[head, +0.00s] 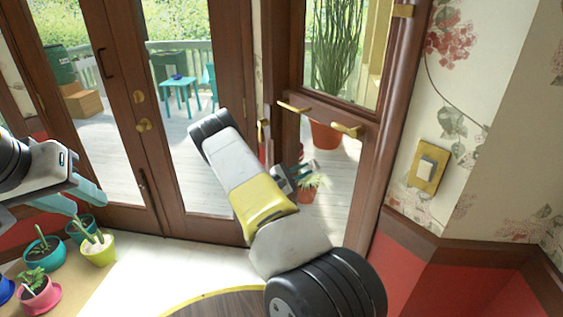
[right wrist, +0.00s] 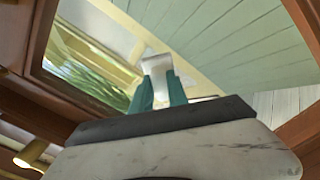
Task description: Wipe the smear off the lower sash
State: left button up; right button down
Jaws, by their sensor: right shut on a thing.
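The lower sash (head: 345,185) is the dark-framed pane at centre right in the head view, with brass fittings along its top rail. My right gripper (right wrist: 158,92) has teal fingers shut on a white cloth-like piece (right wrist: 157,63), which is up at the glass in the right wrist view; I cannot tell whether it touches. In the head view my right forearm hides most of this gripper. No smear can be made out clearly; my arm covers part of the pane. My left gripper (head: 72,196) is open and empty at the left, with its teal fingers apart.
Potted plants (head: 97,249) stand on a table at the lower left, below my left gripper. Dark wooden glass doors (head: 146,190) fill the left. A brass switch plate (head: 428,166) is on the wallpaper at the right. A round wooden top (head: 225,304) is at the bottom.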

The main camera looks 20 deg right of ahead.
jog(key=shift+s+d, duration=0.25)
jog(key=shift+s, duration=0.6)
jog(key=shift+s+d, duration=0.25)
jog(key=shift+s, duration=0.6)
jog(key=shift+s+d, duration=0.25)
jog(key=shift+s, duration=0.6)
jog(key=shift+s+d, duration=0.2)
jog(key=shift+s, duration=0.85)
jog(key=shift+s+d, duration=0.2)
jog(key=shift+s, duration=0.8)
jog(key=shift+s+d, duration=0.2)
jog(key=shift+s, duration=0.85)
jog(key=shift+d, duration=0.1)
jog(key=shift+w, duration=0.1)
